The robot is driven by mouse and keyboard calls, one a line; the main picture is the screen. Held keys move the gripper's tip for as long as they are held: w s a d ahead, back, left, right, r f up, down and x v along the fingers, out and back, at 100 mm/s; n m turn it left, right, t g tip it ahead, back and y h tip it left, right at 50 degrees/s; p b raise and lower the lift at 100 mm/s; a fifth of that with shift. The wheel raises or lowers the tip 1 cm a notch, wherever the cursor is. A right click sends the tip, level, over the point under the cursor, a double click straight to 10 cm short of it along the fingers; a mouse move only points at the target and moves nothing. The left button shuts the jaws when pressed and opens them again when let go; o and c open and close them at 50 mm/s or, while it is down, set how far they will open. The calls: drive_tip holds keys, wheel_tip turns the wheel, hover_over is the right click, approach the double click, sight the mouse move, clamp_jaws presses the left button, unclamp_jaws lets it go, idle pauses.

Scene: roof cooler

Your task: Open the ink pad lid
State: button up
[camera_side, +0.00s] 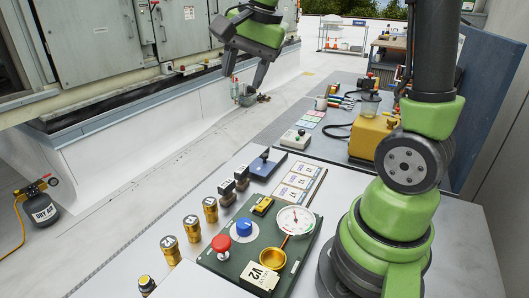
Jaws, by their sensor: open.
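A small blue case with a dark knob on top, which looks like the ink pad (268,163), sits on the grey table behind the two dark stamps. Its lid looks shut, though it is small in the picture. My gripper (245,76) is at the upper middle, fingers spread and pointing down, with nothing between them. It is well apart from the ink pad, farther back and higher in the picture.
Two stamps (226,190) and several brass cylinders (192,228) line the table's left side. A green panel (230,266) with a red knob and dial gauge (295,221) stands in front. Cards (297,181) lie right of the pad; a grey button box (296,139) is behind it.

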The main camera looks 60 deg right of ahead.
drive_tip(key=w+d+f+m+g, duration=0.2)
drive_tip(key=w+d+f+m, duration=0.3)
drive_tip(key=d+f+m, duration=0.3)
drive_tip(key=m+g, duration=0.2)
drive_tip(key=m, duration=0.2)
hover_over(265, 154)
wheel_tip(265, 154, down, 8)
wheel_tip(265, 154, down, 11)
drive_tip(key=shift+r, duration=0.1)
